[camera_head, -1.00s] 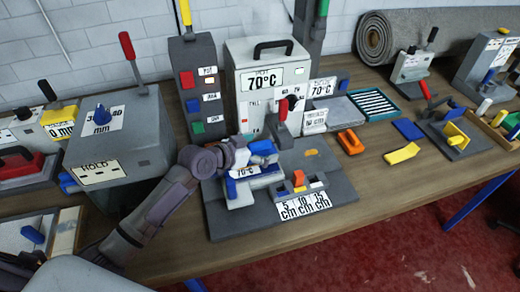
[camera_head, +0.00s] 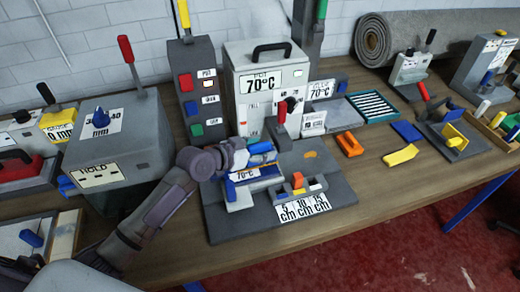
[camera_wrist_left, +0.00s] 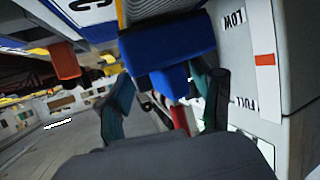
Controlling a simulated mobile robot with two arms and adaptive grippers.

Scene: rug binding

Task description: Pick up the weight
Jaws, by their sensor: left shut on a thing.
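My left gripper (camera_head: 254,158) reaches in from the left over the grey device with the 70°C label (camera_head: 262,182). It is shut on a blue piece (camera_head: 261,147), which I take to be the weight. In the left wrist view, the narrow lower part of the blue piece (camera_wrist_left: 170,50) sits between the two dark green fingers of my gripper (camera_wrist_left: 168,95). Its wide blue top faces away from the gripper. I cannot tell whether the piece still touches the device. My right gripper is not in view.
A white box marked 70°C (camera_head: 268,85) stands close behind the gripper. A red-handled lever (camera_head: 281,118) rises just right of it. An orange block (camera_head: 349,144), a yellow piece (camera_head: 400,155) and a teal tray (camera_head: 374,105) lie farther right. The front table edge is clear.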

